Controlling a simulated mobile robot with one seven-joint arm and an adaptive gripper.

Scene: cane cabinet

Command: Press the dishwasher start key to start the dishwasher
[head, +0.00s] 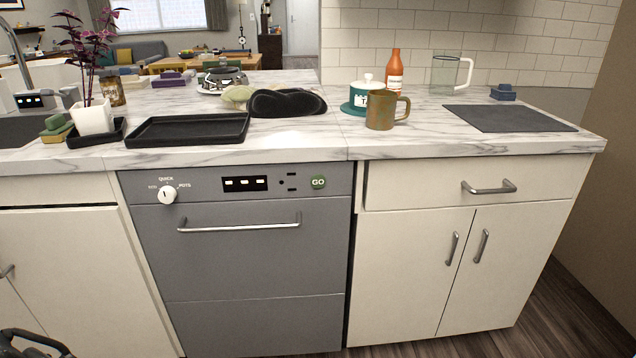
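The grey dishwasher (250,255) stands under the counter in the head view, with its door closed. Left of the key are small dark indicators and a dark display (245,184) with light segments. A white dial (168,195) with QUICK and POTS labels is at the panel's left. Part of my gripper (32,345) shows dark at the bottom left corner, well away from the key. It is cut off by the frame, so its opening is unclear.
A silver handle bar (240,227) runs across the dishwasher door below the panel. White cabinets with handles flank the dishwasher. The marble counter (300,145) overhangs above, holding a black tray (188,130), a brown mug (383,110) and other items. The space before the panel looks clear.

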